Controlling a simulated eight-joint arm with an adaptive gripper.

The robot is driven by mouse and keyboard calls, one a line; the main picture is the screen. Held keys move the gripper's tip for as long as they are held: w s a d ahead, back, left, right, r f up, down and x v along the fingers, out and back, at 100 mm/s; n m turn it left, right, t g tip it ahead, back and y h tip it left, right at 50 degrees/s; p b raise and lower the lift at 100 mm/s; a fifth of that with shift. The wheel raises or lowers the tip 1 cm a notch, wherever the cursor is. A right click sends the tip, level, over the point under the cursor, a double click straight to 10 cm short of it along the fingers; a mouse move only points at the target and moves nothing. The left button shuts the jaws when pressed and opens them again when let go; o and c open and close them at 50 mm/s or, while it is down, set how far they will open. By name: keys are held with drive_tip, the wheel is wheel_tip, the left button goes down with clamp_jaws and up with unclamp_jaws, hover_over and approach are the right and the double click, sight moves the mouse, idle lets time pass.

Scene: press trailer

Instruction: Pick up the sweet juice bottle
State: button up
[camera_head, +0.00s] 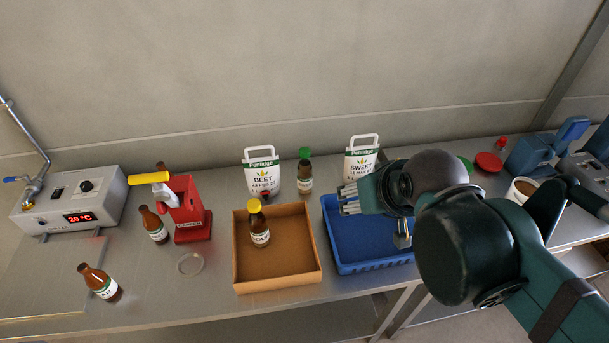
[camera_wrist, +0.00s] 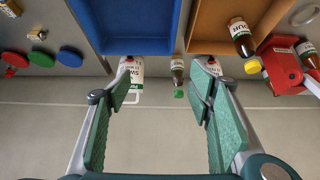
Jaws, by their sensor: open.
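In the wrist view this bottle (camera_wrist: 178,72) shows beyond and between my fingertips. A yellow-capped bottle (camera_head: 260,233) stands in the cardboard tray; in the wrist view its label (camera_wrist: 239,30) seems to end in "OUR". Several brown bottles without visible caps, such as one at the front left (camera_head: 100,282), stand near the red capper. My gripper (camera_wrist: 153,92) is open and empty, above the blue tray.
The cardboard tray (camera_head: 245,287) and blue tray (camera_head: 375,266) sit side by side. A red capper (camera_head: 190,215) and heater box (camera_head: 75,205) are left. Loose lids (camera_head: 488,162) lie right.

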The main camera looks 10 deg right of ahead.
idle(0.3)
drive_tip(key=m+g+p, duration=0.3)
drive_tip(key=m+g, duration=0.2)
drive_tip(key=m, duration=0.7)
hover_over(304, 150)
drive_tip(key=s+d, duration=0.3)
drive_tip(key=s, duration=0.5)
wheel_tip(304, 150, down, 3)
drive_tip(key=w+a+f+m, duration=0.1)
drive_tip(key=w+f, duration=0.1)
drive_tip(key=w+a+f+m+g+p, duration=0.1)
drive_tip(key=w+f+m, duration=0.1)
drive_tip(key=f, duration=0.1)
drive_tip(key=w+f+m+g, duration=0.1)
drive_tip(key=w+f, duration=0.2)
drive_tip(key=shift+w+a, duration=0.1)
drive_tip(key=shift+a, duration=0.3)
drive_tip(key=shift+w+a+f+m, duration=0.15)
drive_tip(key=shift+w+f+m, duration=0.2)
drive_tip(key=shift+f+m, duration=0.2)
drive_tip(key=shift+f, duration=0.15)
drive_tip(key=shift+f+p, duration=0.3)
drive_tip(key=shift+f, duration=0.9)
